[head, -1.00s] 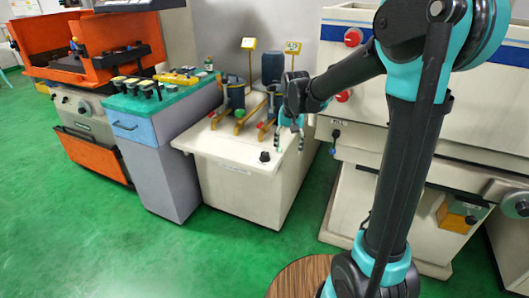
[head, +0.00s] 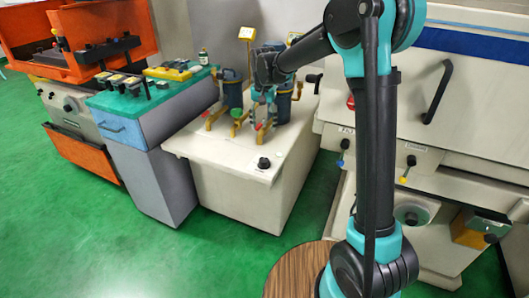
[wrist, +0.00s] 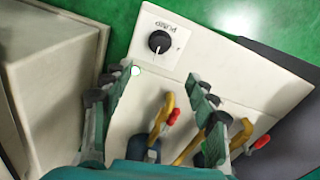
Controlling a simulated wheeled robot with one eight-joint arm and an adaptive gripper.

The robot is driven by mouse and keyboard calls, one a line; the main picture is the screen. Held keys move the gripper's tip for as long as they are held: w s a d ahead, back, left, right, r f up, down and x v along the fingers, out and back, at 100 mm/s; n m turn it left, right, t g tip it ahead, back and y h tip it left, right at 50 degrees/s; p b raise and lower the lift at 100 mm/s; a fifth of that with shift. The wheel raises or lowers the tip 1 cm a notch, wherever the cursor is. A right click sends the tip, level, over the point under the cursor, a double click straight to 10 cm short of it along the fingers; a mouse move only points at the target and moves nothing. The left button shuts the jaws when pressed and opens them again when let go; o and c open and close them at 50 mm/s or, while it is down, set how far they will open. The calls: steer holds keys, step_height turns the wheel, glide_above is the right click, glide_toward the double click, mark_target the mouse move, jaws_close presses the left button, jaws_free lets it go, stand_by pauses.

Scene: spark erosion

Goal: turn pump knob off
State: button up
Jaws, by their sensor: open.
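The pump knob (head: 264,163) is a small black round knob on the front part of the cream cabinet's top (head: 215,150). In the wrist view the knob (wrist: 159,42) has a white mark, and a PUMP label beside it reads upside down. My gripper (head: 262,120) is above the cabinet top, behind the knob, pointing down. In the wrist view its open fingers (wrist: 164,80) are spread, with the knob beyond their tips and roughly between them sideways. Nothing is between the fingers, and they do not touch the knob.
Yellow-handled pipes with red-tipped valves (wrist: 172,118) and dark blue canisters (head: 233,90) stand behind the knob, close to my gripper. A blue-grey cabinet with a green top (head: 130,104) is left. A large cream machine (head: 470,110) is right. Green floor lies open in front.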

glide_toward(264, 159)
step_height(264, 159, down, 9)
steer(key=shift+s, duration=0.1)
stand_by(0.5)
steer(key=c, duration=1.2)
